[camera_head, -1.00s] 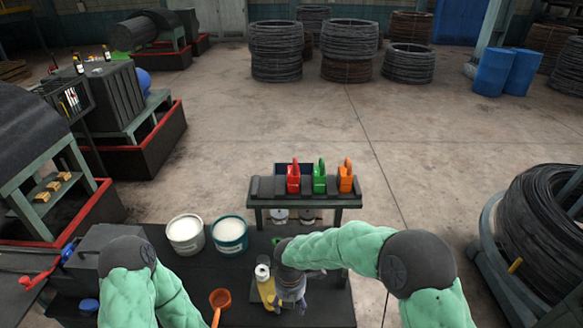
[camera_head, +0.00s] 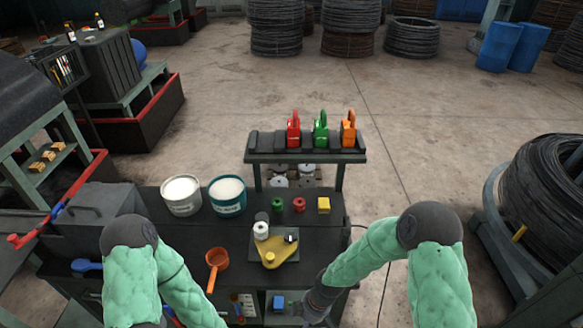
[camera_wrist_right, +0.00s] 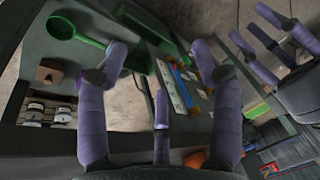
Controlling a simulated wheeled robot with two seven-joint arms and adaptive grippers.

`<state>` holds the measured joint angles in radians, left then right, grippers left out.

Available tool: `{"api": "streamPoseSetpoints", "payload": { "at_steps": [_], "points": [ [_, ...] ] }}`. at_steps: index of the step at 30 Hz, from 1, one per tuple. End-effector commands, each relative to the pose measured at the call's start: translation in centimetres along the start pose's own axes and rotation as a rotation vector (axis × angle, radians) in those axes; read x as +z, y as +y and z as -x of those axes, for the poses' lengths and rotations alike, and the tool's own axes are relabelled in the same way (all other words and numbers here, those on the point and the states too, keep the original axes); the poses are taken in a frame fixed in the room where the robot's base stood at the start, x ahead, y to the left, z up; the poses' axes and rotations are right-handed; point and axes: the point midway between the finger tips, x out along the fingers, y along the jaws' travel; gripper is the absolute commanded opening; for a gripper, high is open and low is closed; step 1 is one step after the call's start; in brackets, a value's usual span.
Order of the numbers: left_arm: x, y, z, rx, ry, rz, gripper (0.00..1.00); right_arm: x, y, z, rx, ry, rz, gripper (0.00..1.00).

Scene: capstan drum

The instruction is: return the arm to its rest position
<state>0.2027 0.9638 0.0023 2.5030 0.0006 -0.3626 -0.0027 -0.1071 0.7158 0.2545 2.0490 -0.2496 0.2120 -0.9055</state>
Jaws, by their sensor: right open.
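My right arm comes in from the right in the head view and bends down at the bench's front edge. Its gripper (camera_head: 318,302) hangs low there, clear of the yellow fixture (camera_head: 271,254), and its fingers are hard to make out. In the right wrist view the purple fingers of this gripper (camera_wrist_right: 160,70) are spread apart with nothing between them. My left arm (camera_head: 150,280) runs off the bottom of the head view, where its gripper is hidden. Another purple-fingered gripper, apparently my left (camera_wrist_right: 272,38), shows at upper right in the wrist view, fingers spread and empty.
The dark bench (camera_head: 190,232) holds a white tub (camera_head: 181,198), a teal tub (camera_head: 227,198), an orange ladle (camera_head: 216,262), and green (camera_head: 277,204), red (camera_head: 299,205) and yellow (camera_head: 324,205) pieces. A raised rack (camera_head: 262,157) stands behind. Floor right of the bench is open.

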Motion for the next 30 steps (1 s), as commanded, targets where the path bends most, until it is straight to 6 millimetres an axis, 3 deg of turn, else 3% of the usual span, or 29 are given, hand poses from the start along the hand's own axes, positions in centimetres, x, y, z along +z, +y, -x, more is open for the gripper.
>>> {"api": "streamPoseSetpoints", "payload": {
  "at_steps": [1,3,9,12,18,30],
  "points": [
    [-0.1,-0.8,-2.2,0.000,-0.001,0.000,0.40,1.9,-0.4,-3.1,-0.009,0.018,-0.142,0.66],
    [-0.1,-1.3,-3.7,0.000,-0.001,0.000,0.40,3.7,-1.1,-5.7,-0.011,0.046,-0.351,0.66],
    [-0.3,-2.8,-7.8,0.000,-0.001,0.000,0.40,8.8,-3.2,-11.9,-0.011,0.101,-0.934,0.66],
    [-0.3,-3.3,-9.3,0.000,-0.001,0.000,0.40,10.8,-4.2,-13.9,-0.006,0.115,-1.169,0.66],
    [-0.4,-3.8,-10.6,0.000,0.000,0.000,0.40,13.0,-5.1,-15.6,0.009,0.133,-1.428,0.66],
    [-0.4,-3.8,-10.5,0.000,0.000,0.000,0.40,13.2,-5.3,-15.5,0.011,0.135,-1.461,0.66]
  ]
}}
